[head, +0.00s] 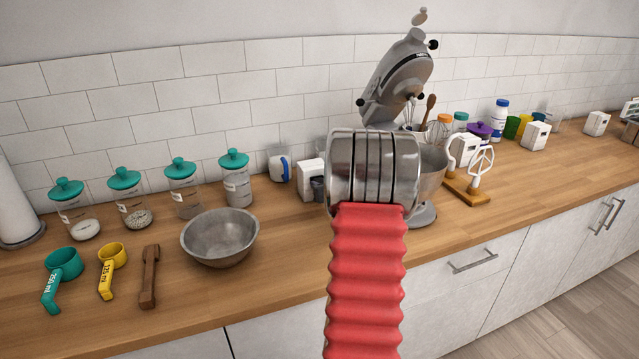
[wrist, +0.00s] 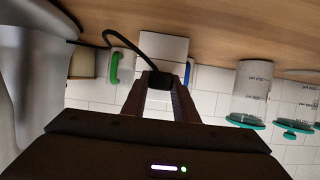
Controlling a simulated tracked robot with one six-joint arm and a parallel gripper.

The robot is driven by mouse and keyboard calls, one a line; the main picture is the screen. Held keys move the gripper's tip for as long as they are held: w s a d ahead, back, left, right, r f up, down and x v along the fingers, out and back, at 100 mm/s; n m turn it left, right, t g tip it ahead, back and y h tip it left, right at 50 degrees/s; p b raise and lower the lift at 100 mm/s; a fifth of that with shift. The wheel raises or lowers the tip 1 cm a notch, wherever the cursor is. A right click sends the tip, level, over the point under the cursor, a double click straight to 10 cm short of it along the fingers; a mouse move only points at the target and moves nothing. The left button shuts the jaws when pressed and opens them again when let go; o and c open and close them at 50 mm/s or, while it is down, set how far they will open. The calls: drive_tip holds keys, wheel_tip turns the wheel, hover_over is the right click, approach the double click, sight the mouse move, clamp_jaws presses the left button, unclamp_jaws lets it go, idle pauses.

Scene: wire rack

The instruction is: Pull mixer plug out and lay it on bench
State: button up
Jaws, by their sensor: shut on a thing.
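In the wrist view, which is upside down, my gripper (wrist: 160,88) is shut on the black mixer plug (wrist: 159,79). Its black cord (wrist: 115,36) loops away to the left. A white box (wrist: 163,46), likely the outlet, is right behind the plug; I cannot tell whether the plug touches it. In the head view a white box (head: 311,174) stands at the wall left of my metal wrist, which hides my fingers and the plug. The grey stand mixer (head: 398,82) is behind my arm with its head tilted up. The wooden bench (head: 285,270) runs along the wall.
A metal bowl (head: 219,238), teal-lidded jars (head: 236,185), measuring cups (head: 63,265) and a blue-handled mug (head: 279,168) are on the left. A beater stand (head: 467,191) is right of the mixer. Bench between bowl and my arm is clear. A green-handled mug (wrist: 116,66) is near the plug.

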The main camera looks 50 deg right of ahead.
drive_tip(key=shift+s+a, duration=0.45)
drive_tip(key=shift+s, duration=0.35)
clamp_jaws()
idle(1.4)
drive_tip(key=shift+s+a, duration=0.2)
drive_tip(key=shift+s, duration=0.15)
drive_tip(key=shift+s+a, duration=0.2)
drive_tip(key=shift+s, duration=0.1)
drive_tip(key=shift+s+a, duration=0.15)
drive_tip(key=shift+s, duration=0.15)
drive_tip(key=shift+s+a, duration=0.2)
drive_tip(key=shift+s, duration=0.1)
drive_tip(key=shift+s+a, duration=0.1)
drive_tip(key=shift+s, duration=0.05)
drive_tip(key=shift+s+a, duration=0.35)
drive_tip(key=shift+s, duration=0.25)
drive_tip(key=shift+s+a, duration=0.35)
drive_tip(key=shift+s, duration=0.25)
